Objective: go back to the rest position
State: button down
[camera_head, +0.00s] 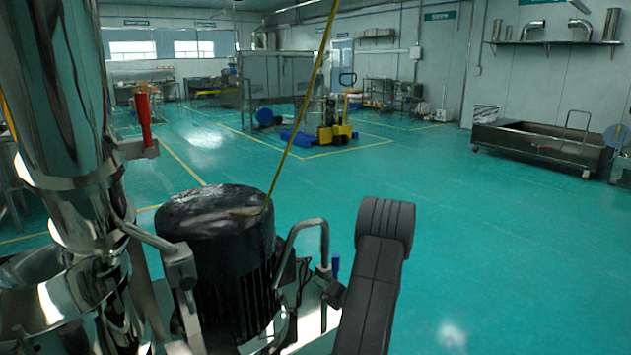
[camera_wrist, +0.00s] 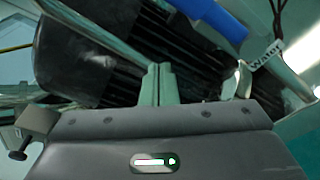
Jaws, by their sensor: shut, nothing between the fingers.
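My gripper (camera_wrist: 159,84) shows in the wrist view with its two fingers together and nothing between them. It points toward the black finned motor (camera_wrist: 130,55), and I cannot tell how far apart they are. A blue handle (camera_wrist: 215,18) and a tag reading "Water" (camera_wrist: 265,55) lie beyond the fingers, to the upper right. In the head view, a dark link of my arm stands at the lower middle, right of the motor (camera_head: 220,250). My fingers cannot be made out there.
Shiny steel pipework (camera_head: 70,130) with a red handle (camera_head: 143,120) fills the left. Open green floor (camera_head: 500,240) lies to the right.

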notch_tip(320, 180, down, 8)
jog(key=a+n+h+b, duration=0.1)
jog(key=n+b, duration=0.8)
jog(key=b, duration=0.4)
jog(key=shift+s+n+t+h, duration=0.3)
jog(key=shift+s+h, duration=0.1)
jog(key=shift+s, duration=0.05)
jog(key=shift+r, duration=0.1)
jog(key=shift+s, duration=0.1)
